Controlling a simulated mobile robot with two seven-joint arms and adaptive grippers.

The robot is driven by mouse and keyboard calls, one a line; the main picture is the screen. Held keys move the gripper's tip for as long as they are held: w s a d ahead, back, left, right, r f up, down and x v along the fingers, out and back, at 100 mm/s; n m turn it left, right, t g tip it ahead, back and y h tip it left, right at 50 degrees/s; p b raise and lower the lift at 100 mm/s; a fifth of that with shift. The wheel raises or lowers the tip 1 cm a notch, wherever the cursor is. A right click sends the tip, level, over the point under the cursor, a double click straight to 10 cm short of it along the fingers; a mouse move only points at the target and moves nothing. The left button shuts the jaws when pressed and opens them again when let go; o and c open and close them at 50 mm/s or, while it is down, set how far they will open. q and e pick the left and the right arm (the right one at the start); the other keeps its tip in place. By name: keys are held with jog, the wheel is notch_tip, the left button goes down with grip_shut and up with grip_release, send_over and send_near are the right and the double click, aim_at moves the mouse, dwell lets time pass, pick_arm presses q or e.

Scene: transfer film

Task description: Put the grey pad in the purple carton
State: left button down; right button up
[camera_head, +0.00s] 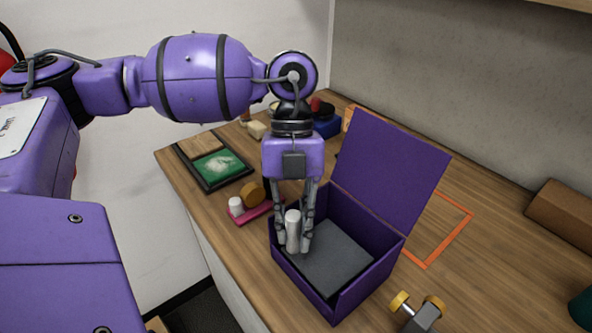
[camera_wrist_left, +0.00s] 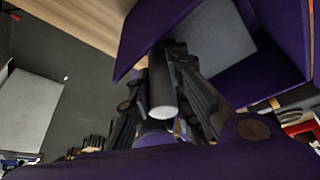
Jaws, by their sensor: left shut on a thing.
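The purple carton (camera_head: 352,299) stands on the wooden table with its lid raised; it also shows in the left wrist view (camera_wrist_left: 150,28). A flat grey surface (camera_head: 338,262) covers much of its floor, also seen in the left wrist view (camera_wrist_left: 218,38). I cannot tell whether this is the grey pad or a lining. My left gripper (camera_head: 294,246) points down into the carton's left part. My right gripper is out of view.
A framed green board (camera_head: 218,165) and a pink tray (camera_head: 256,213) with a white piece lie left of the carton. An orange outline (camera_head: 451,242) is right of it. A grey tool with yellow ends (camera_head: 418,315) is near the front. A brown box (camera_head: 560,215) stands farther right.

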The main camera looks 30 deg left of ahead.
pick_arm(q)
jog(key=shift+w+d+f, duration=0.15)
jog(key=shift+w+f, duration=0.2)
jog(key=shift+f, duration=0.05)
jog(key=shift+w+f, duration=0.15)
jog(key=shift+f, duration=1.65)
jog(key=shift+f, duration=0.1)
jog(key=c, duration=1.9)
grip_release()
jog(key=v, duration=1.2)
jog(key=shift+r, duration=0.25)
jog(key=shift+d, duration=0.15)
